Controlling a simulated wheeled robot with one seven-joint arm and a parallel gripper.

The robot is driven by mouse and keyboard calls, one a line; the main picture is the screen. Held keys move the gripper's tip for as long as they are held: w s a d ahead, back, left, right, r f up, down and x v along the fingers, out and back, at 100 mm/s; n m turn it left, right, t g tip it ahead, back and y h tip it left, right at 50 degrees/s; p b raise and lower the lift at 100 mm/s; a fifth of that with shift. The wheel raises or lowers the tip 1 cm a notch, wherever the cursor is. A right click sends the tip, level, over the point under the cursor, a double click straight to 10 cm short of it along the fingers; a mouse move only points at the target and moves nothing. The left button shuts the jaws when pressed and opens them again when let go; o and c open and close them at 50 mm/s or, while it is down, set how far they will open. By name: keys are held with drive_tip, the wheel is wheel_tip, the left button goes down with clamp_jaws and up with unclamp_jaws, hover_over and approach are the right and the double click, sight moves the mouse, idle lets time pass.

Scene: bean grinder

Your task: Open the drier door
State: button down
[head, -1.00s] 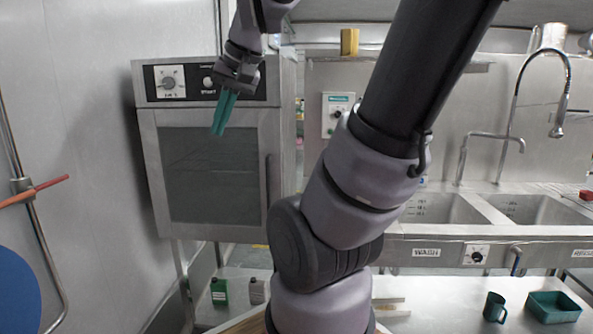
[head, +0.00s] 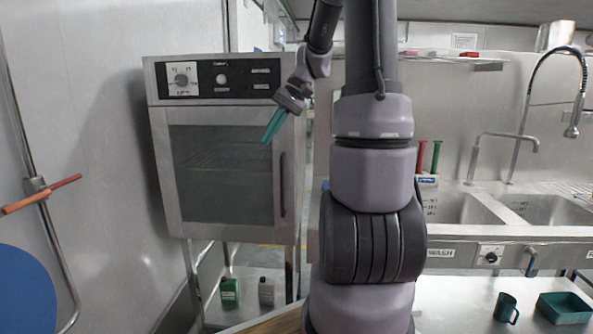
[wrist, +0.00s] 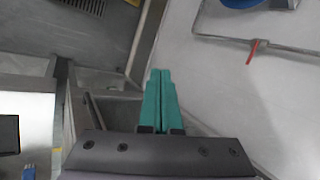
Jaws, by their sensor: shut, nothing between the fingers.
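The drier (head: 227,80) is a steel cabinet at the left in the head view, with a dial and a knob on its dark top panel. Its door (head: 160,150) has a large dark window with racks faintly visible behind it, and it looks closed. A dark upright handle (head: 283,185) runs along the door's right side. My gripper (head: 267,139) has teal fingers, shut and empty, pointing down and left. In the picture it overlaps the door's upper right, above and left of the handle; contact cannot be told. The fingers also show in the wrist view (wrist: 160,75).
A wall rail with a red-orange lever (head: 45,193) and a blue disc (head: 22,285) stand at the left. Sinks (head: 545,209) are at the right. A green mug (head: 506,308) and green tub (head: 564,307) stand on the front counter. Green (head: 230,291) and grey bottles stand below the drier.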

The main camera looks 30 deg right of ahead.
drive_tip(key=w+d+f+t+y, duration=0.1)
drive_tip(key=w+d+f+y, duration=0.5)
drive_tip(key=d, duration=0.4)
drive_tip(key=m+t+y, duration=0.2)
drive_tip(key=t+y, duration=0.2)
drive_tip(key=t, duration=0.1)
approach(293, 169)
drive_tip(key=s+a+r, duration=0.1)
drive_tip(key=s, duration=0.1)
drive_tip(key=x, duration=1)
drive_tip(key=shift+f, duration=0.1)
drive_tip(key=shift+s, duration=0.1)
